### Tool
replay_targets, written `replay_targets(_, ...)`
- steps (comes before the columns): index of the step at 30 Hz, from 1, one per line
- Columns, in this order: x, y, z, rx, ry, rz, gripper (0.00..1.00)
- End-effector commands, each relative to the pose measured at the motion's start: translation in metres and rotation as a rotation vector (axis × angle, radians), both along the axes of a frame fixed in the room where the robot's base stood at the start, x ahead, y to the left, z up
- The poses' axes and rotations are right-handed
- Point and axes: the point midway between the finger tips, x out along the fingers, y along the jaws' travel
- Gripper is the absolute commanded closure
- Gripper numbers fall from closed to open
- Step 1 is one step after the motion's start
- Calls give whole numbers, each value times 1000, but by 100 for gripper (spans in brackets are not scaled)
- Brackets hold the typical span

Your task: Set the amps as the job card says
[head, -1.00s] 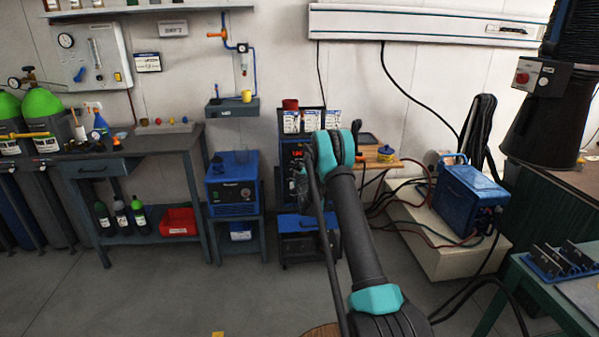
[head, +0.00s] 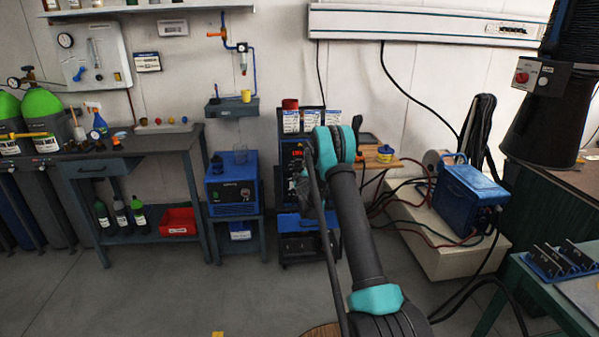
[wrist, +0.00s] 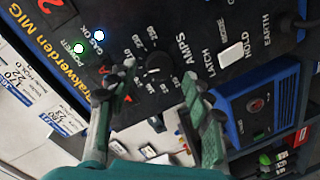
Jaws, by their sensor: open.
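The black AMPS knob (wrist: 154,69) is on the dark front panel of the welder (wrist: 205,30), inside a ring of printed numbers. Its exact setting is too small to read. In the wrist view my gripper (wrist: 162,76) is open, with one finger on each side of the knob. I cannot tell whether either finger touches it. White cards (wrist: 62,118) show at the left of the wrist view. They also stand on top of the welder in the head view, one of them here (head: 311,121). Their writing is not clear enough to read. My arm hides much of the welder there.
The LATCH/HOLD switch (wrist: 231,54) and lit green POWER lamp (wrist: 79,48) are close to the knob. A blue unit (head: 233,188) stands left of the welder. A blue machine (head: 470,194) with cables is at right. Floor in front is mostly clear.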

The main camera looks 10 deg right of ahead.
Motion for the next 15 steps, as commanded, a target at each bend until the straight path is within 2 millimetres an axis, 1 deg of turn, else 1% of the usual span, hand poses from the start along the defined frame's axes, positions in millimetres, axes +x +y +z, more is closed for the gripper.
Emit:
replay_targets(1,-11,0,2,0,0,0,49)
replay_targets(3,-25,0,4,1,0,0,49)
replay_targets(9,-65,0,8,0,0,0,49)
replay_targets(12,-80,0,10,2,0,0,49)
replay_targets(15,-91,0,11,2,0,0,49)
